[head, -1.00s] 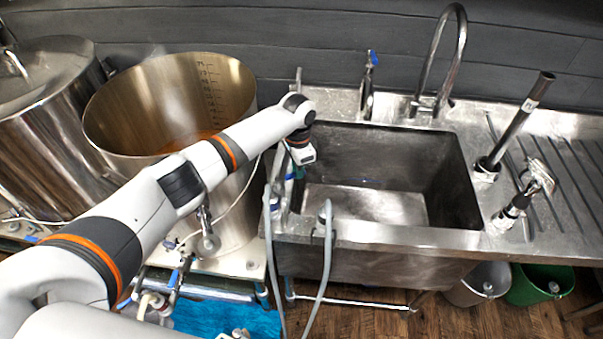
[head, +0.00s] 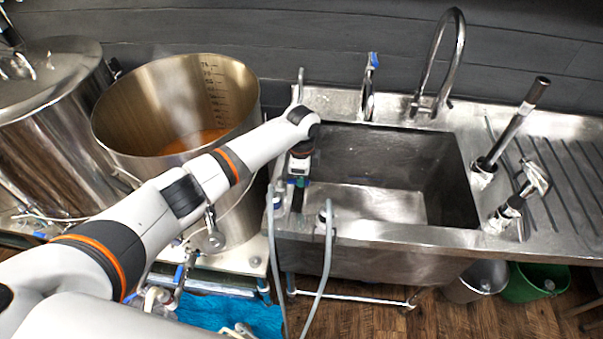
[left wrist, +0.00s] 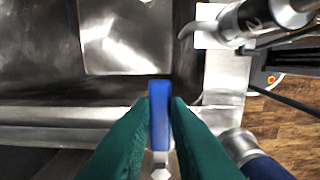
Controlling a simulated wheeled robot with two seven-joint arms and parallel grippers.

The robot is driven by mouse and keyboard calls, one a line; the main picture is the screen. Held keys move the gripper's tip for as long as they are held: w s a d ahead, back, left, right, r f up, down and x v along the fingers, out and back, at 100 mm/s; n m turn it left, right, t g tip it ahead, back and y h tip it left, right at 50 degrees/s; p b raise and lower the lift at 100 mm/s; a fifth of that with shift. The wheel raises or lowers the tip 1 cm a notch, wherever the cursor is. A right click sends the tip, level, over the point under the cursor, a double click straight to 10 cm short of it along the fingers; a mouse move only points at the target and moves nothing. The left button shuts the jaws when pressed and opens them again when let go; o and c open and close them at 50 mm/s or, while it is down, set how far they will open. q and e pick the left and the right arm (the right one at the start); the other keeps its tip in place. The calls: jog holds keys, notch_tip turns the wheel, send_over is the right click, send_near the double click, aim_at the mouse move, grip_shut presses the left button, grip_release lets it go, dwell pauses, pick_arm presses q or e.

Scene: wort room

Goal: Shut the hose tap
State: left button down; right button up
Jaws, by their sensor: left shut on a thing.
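My left gripper (head: 297,183) is at the left rim of the sink, seen small and partly hidden by its own wrist in the head view. In the left wrist view its green fingers (left wrist: 160,125) are shut on a blue lever (left wrist: 159,112), one finger on each side. The lever's far end sticks out between the fingertips toward the basin, and pale metal shows at its near end. The tap body under the lever is mostly hidden. A grey hose (head: 276,235) hangs over the sink's front close to the gripper. My right gripper is not in view.
The steel sink (head: 385,240) has an empty-looking basin. A second blue-handled tap (head: 369,90) and a curved faucet (head: 437,75) stand behind it. Another grey hose (head: 326,250) hangs at the front. A large open pot (head: 130,115) stands close left, beside my arm.

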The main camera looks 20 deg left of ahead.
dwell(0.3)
pick_arm(q)
jog(key=c, duration=1.4)
grip_release()
jog(key=shift+r, duration=0.15)
notch_tip(320, 180, up, 12)
jog(key=b, duration=0.2)
jog(key=shift+b, duration=0.4)
